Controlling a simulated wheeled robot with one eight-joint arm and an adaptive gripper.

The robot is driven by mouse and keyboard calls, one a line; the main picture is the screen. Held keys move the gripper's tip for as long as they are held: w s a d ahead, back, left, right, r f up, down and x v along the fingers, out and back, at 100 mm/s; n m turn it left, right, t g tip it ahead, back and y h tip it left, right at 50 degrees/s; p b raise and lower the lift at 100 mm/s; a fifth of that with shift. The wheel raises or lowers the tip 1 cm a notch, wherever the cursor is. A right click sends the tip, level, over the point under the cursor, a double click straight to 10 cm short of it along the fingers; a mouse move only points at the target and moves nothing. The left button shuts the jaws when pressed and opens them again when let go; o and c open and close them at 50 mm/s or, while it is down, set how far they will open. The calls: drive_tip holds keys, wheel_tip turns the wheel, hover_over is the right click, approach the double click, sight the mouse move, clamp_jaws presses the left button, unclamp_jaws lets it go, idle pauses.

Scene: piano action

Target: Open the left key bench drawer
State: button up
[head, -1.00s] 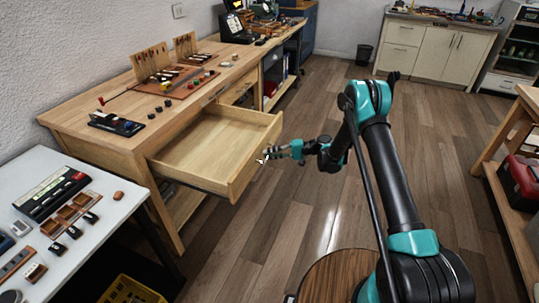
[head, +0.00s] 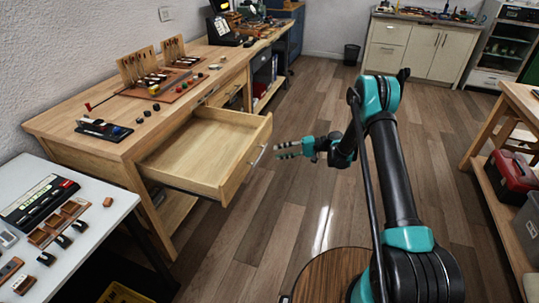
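The left drawer (head: 203,155) of the wooden key bench (head: 88,148) is pulled well out, and its inside looks empty. Its metal handle (head: 257,155) shows on the front panel. My gripper (head: 278,150) is just right of the handle, with a small gap between them. The gripper's fingers appear parted and hold nothing. A second drawer (head: 230,90) farther along the bench is shut.
Piano action parts (head: 158,82) and small tools stand on the bench top. A white table (head: 95,235) with small parts is at the lower left. A red toolbox (head: 511,172) sits on a shelf at right. The floor (head: 320,215) right of the drawer is clear.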

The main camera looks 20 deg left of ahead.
drive_tip(key=shift+v, duration=1.4)
drive_tip(key=s+d+r+m+t+h, duration=0.1)
drive_tip(key=s+d+r+t+h, duration=0.25)
drive_tip(key=s+d+r, duration=0.35)
drive_tip(key=s+d+r+m+t+h, duration=0.2)
drive_tip(key=d+r+h, duration=0.2)
drive_tip(key=d+r, duration=0.3)
drive_tip(key=s+d+f+t+h, duration=0.2)
drive_tip(key=s+d+h, duration=0.5)
drive_tip(key=s+d, duration=1.5)
drive_tip(key=shift+s+f+t+h, duration=0.2)
drive_tip(key=shift+s+t+h, duration=0.2)
drive_tip(key=shift+t, duration=0.45)
